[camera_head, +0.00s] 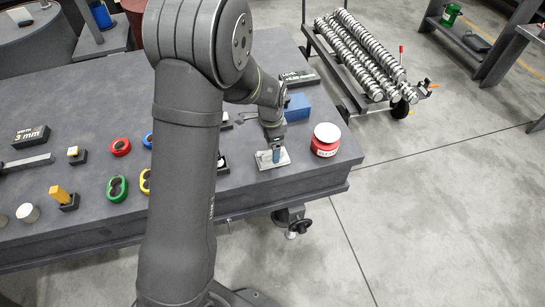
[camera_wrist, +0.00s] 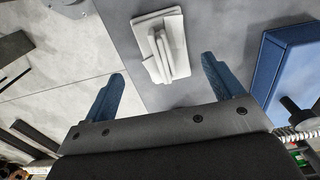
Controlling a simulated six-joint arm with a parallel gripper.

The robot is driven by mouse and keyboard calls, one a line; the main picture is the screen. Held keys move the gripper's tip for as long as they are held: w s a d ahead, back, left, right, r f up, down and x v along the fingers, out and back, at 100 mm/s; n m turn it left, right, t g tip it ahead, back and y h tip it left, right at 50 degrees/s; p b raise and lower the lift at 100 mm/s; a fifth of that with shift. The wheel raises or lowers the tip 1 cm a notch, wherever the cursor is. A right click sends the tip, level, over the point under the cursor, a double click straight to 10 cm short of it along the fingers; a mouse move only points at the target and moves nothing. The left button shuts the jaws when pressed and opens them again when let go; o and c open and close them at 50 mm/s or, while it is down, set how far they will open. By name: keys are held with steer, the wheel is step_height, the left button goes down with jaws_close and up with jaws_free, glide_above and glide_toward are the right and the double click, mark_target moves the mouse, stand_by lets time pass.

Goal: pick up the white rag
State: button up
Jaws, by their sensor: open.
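The white rag (camera_wrist: 163,45) is a folded, pale bundle lying on the dark table in the wrist view. In the head view the rag (camera_head: 265,161) lies near the table's right front edge, partly hidden by my gripper. My gripper (camera_head: 278,150) points down just over it in the head view. In the wrist view my gripper (camera_wrist: 160,78) is open, with one blue finger to each side of the rag's direction. The rag shows ahead of and between the fingertips, and nothing is held. The exact height gap cannot be told.
A red jar with a white lid (camera_head: 325,139) stands close to the right of my gripper. A blue box (camera_head: 297,107) lies behind it, also in the wrist view (camera_wrist: 288,66). Red, green and yellow ring-like pieces lie to the left. The table edge (camera_head: 290,198) is close in front.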

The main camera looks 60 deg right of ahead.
steer(key=shift+d+f, duration=0.2)
steer(key=shift+f, duration=1.15)
steer(key=shift+d+f, duration=0.15)
steer(key=shift+f, duration=1.15)
steer(key=shift+c, duration=0.3)
steer(key=c, duration=1)
